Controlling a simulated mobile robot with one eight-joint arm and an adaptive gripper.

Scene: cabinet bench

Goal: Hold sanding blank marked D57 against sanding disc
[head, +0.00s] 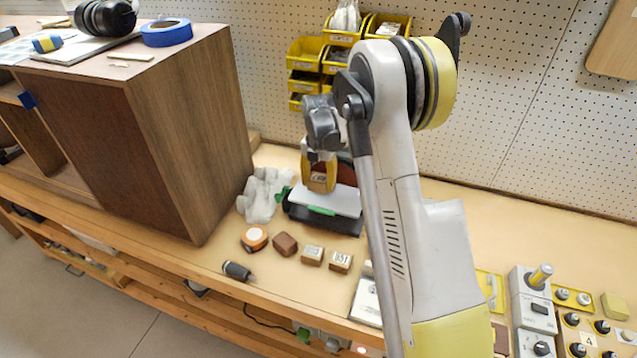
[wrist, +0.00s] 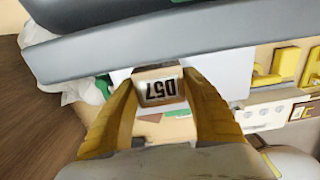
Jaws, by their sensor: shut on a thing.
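My gripper (head: 319,170) is shut on the sanding blank marked D57 (wrist: 158,87), a small wooden block with a white label. In the wrist view the block sits between the two yellow fingers (wrist: 157,105), its label upside down. In the head view my gripper is over the white table of the sander (head: 335,202), which has a dark base and green parts. The sanding disc (head: 346,172) shows as a dark reddish patch just behind my gripper, mostly hidden. I cannot tell whether the block touches the disc.
Two labelled wooden blocks (head: 312,255) (head: 340,262), a brown block (head: 285,244), an orange-and-white round item (head: 254,238) and a dark tool (head: 237,271) lie in front. A crumpled white cloth (head: 262,196) and a wooden cabinet (head: 185,130) are left; control boxes (head: 535,310) are right.

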